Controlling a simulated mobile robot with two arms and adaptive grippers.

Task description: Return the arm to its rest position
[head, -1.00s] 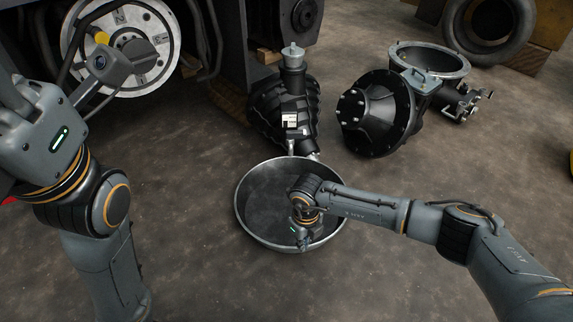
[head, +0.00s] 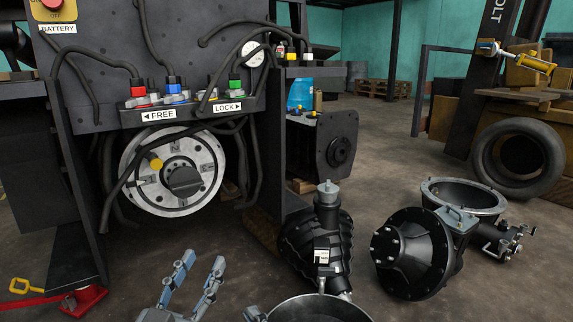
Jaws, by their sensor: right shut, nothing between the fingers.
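My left gripper (head: 202,262) shows at the bottom of the head view, its two fingers spread apart and pointing up, with nothing between them. Its arm is below the frame. A small grey end of my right gripper (head: 254,314) shows at the bottom edge, by the left rim of the round metal pan (head: 310,303). It is shut and empty. The rest of my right arm is out of view.
The forklift body with its round dial wheel (head: 177,172) stands ahead. A ribbed black part (head: 312,248) and a black flanged housing (head: 410,252) lie on the floor. A red jack stand (head: 84,300) is at lower left. Open floor lies at back right.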

